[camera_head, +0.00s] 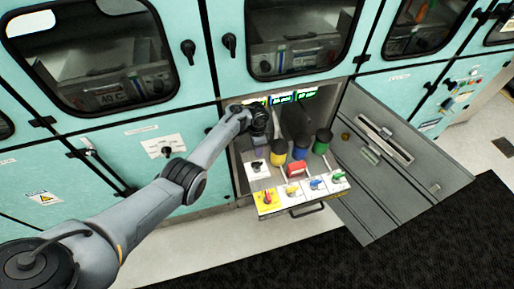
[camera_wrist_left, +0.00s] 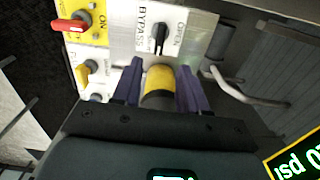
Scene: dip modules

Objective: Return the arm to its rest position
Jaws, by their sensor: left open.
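My left arm (camera_head: 150,210) reaches from the lower left into the open cabinet bay in the head view. Its left gripper (camera_head: 260,150) is small and partly hidden there, beside a yellow-banded cylinder (camera_head: 277,152). In the left wrist view the two purple fingers of the gripper (camera_wrist_left: 158,82) stand apart. A yellow-and-dark cylinder (camera_wrist_left: 159,82) shows between them; I cannot tell whether they touch it. Beyond the fingertips is a panel with a black knob (camera_wrist_left: 161,36) marked BYPASS and OPEN. My right gripper is not in view.
A pulled-out panel with red (camera_head: 295,171), yellow, blue and green controls lies in front of the bay. Blue (camera_head: 301,147) and green (camera_head: 323,141) cylinders stand behind it. An open grey door (camera_head: 385,165) is at right. The floor in front is clear.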

